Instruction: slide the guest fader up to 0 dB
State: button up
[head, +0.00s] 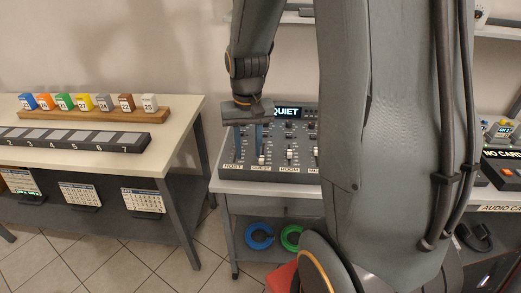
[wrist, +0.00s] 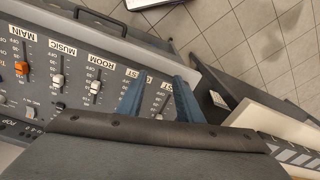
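The grey mixing console (head: 300,172) stands on a white table, with faders labelled HOST, GUEST, ROOM and more. My gripper (head: 248,148) is over its left end, its two blue fingers apart and pointing down at the HOST and GUEST strips. The white guest fader cap (head: 261,160) shows low on its track, just below the right-hand finger; I cannot tell whether they touch. In the wrist view, my gripper (wrist: 160,98) is open, with one finger over the GUEST label and the other beyond HOST. The guest cap is hidden there.
The room fader (wrist: 95,87), music fader (wrist: 58,79) and orange main fader (wrist: 22,68) stand close by. The console display (head: 287,112) reads QUIET. A table (head: 170,140) with numbered coloured blocks stands to the left, across a floor gap. My arm covers the console's right part.

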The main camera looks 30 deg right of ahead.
aim_at(262, 158)
jog(key=w+d+m, duration=0.1)
jog(key=d, duration=0.1)
jog(key=w+d+f+m, duration=0.1)
jog(key=w+d, duration=0.1)
jog(key=w+d+m, duration=0.1)
jog(key=w+d, duration=0.1)
jog(key=d, duration=0.1)
jog(key=shift+w+d+f+g+p, duration=0.1)
jog(key=shift+f+g+p, duration=0.2)
jog(key=shift+p, duration=0.1)
jog(key=shift+d+f, duration=0.1)
jog(key=shift+f, duration=0.1)
jog(key=shift+f+p, duration=1.05)
jog(key=shift+f, duration=2.55)
grip_shut()
